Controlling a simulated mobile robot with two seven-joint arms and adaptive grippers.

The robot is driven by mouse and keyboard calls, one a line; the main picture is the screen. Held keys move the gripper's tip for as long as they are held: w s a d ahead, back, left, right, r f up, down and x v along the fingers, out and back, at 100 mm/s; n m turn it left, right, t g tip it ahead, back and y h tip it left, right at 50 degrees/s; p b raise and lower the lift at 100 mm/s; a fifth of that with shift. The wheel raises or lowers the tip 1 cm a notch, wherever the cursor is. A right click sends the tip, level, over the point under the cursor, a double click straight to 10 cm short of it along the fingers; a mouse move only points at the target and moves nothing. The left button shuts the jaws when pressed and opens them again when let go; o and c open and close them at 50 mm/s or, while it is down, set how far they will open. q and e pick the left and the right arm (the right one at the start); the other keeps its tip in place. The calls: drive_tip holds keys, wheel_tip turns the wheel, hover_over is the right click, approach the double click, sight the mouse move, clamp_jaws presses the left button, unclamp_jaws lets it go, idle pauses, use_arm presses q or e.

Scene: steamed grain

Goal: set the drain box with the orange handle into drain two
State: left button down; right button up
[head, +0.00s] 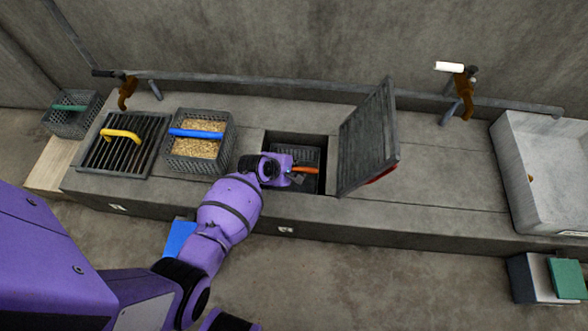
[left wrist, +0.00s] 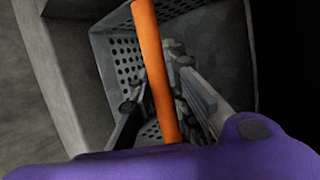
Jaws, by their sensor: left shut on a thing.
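The grey perforated drain box (head: 308,155) has an orange handle (head: 306,170). It shows within the open square drain (head: 329,150) in the stone ledge; I cannot tell whether it rests on the bottom. My left gripper (head: 292,172) reaches into the opening from the left and is shut on the orange handle. In the left wrist view the fingers (left wrist: 160,98) straddle the orange handle (left wrist: 153,60), with the perforated box wall (left wrist: 125,58) behind. The gripper's arm hides part of the drain's left side. My right gripper is not in view.
The drain's grated lid (head: 368,137) stands raised at its right. A grain-filled box with a blue handle (head: 198,133) is to the left, beside a closed grate with a yellow handle (head: 121,135). A green-handled box (head: 72,118) stands far left, a stone basin (head: 545,185) far right.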

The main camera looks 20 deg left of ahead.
use_arm(q)
drive_tip(key=shift+w+r, duration=0.1)
drive_tip(key=shift+w, duration=0.05)
drive_tip(key=c, duration=1.7)
unclamp_jaws()
drive_tip(key=shift+f, duration=0.2)
drive_tip(key=shift+o, duration=0.2)
drive_tip(key=shift+r, duration=0.1)
